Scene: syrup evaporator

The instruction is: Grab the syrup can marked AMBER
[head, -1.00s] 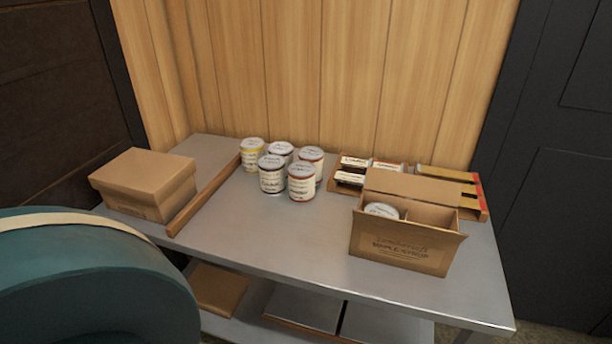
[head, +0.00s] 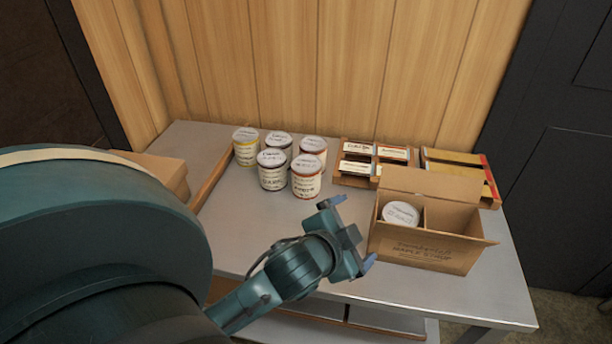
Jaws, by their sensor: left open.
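Several syrup cans stand upright in a cluster on the metal table: a yellow-banded can (head: 246,150) at the back left, a can (head: 278,146) at the back middle, a red-banded can (head: 313,152) at the back right, a dark-banded can (head: 272,172) at the front left and a reddish-banded can (head: 306,184) at the front right. Their lettering is too small to read surely, so I cannot tell which says AMBER. My left gripper (head: 352,232) is open and empty, to the right of and nearer than the cans, left of the carton. My right gripper is not in view.
An open carton (head: 425,250) with another can (head: 400,214) in it stands at the right. A wooden label rack (head: 352,180) and a stack of flat items (head: 460,165) sit behind it. A wooden strip (head: 212,178) and a partly hidden cardboard box (head: 165,172) are at the left.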

